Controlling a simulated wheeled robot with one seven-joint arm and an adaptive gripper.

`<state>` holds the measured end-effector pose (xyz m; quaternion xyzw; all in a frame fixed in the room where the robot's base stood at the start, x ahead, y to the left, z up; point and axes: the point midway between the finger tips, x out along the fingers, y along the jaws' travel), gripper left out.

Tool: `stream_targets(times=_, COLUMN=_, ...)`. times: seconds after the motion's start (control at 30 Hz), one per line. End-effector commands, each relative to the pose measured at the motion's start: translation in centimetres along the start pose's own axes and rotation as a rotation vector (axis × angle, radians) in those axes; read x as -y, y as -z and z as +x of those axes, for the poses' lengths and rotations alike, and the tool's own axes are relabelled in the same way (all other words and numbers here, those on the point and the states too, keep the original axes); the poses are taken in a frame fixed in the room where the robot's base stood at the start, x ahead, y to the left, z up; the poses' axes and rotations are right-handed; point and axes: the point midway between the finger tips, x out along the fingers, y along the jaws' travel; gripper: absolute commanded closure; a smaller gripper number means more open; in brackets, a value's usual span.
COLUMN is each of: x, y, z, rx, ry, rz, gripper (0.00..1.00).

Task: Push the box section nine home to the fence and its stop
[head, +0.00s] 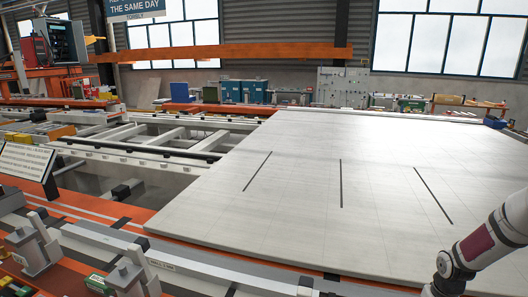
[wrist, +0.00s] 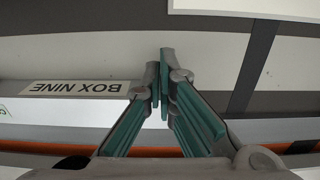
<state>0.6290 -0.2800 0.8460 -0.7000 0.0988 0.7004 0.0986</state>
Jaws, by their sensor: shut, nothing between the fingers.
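In the wrist view a pale box section (wrist: 45,107) lies at the left, with a label reading "BOX NINE", upside down in the picture. Its right part passes behind my gripper (wrist: 164,82). The gripper's teal-padded fingers are shut with nothing between them, their tips just right of the label. I cannot tell whether they touch the section. In the head view my arm enters at the lower right and the fingers are out of frame. I cannot make out the fence or the stop with certainty.
A large pale panel (head: 300,190) with three dark slits covers the jig's right side. Open framework (head: 160,145) lies at the left. Dark strips (wrist: 252,66) cross the wrist view's right side.

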Motion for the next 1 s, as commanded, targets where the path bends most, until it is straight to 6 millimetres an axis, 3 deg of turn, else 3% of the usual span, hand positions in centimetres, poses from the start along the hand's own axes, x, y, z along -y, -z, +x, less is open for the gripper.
stream_targets(times=1.0, x=0.0, y=1.8, z=-0.1, rx=-0.004, ry=0.0, rz=0.0, gripper=1.0)
